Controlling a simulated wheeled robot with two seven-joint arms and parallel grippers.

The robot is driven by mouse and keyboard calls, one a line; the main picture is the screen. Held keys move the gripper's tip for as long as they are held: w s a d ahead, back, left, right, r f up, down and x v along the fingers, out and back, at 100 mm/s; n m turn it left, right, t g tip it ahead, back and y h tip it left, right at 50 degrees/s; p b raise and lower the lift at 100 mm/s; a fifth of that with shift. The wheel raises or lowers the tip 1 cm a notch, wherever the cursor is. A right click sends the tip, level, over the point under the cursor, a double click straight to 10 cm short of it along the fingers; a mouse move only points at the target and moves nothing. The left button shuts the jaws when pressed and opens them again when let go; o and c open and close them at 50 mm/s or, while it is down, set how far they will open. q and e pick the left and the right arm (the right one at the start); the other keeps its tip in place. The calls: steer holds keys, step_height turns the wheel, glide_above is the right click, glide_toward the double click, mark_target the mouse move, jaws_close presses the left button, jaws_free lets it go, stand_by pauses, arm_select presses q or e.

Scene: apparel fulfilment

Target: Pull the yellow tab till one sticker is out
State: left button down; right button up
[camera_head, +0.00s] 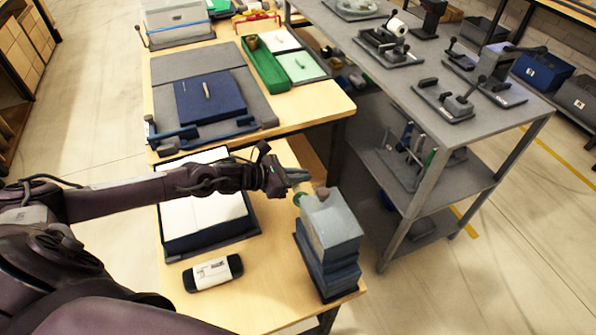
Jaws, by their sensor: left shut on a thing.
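A sticker dispenser (333,235), a pale grey-blue box on a darker blue base, stands at the right front corner of the wooden table. My left gripper (300,177) reaches in from the left to the dispenser's upper left edge. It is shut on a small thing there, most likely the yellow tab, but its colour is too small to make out. A pale green, rounded piece (301,199) shows just below the fingertips, against the box. I cannot tell whether it is a sticker. My right gripper is not in view.
A dark tray with white sheets (247,233) lies left of the dispenser, under my left arm. A black-and-white device (212,272) lies in front of it. A grey shelf table (478,110) with several fixtures stands to the right. The wood between device and dispenser is clear.

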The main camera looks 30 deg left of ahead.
arm_select(q)
steer(key=shift+s+d, duration=0.8)
steer(key=shift+d, duration=0.05)
steer(key=c, duration=1.6)
jaws_free()
steer(key=shift+o, duration=0.2)
steer(key=shift+a, duration=0.1)
steer(key=shift+s+a+r, duration=0.1)
steer(key=shift+s+a, duration=0.15)
steer(key=shift+s, duration=0.05)
steer(key=b+v, duration=0.1)
steer(key=v, duration=0.6)
steer(key=shift+r, duration=0.2)
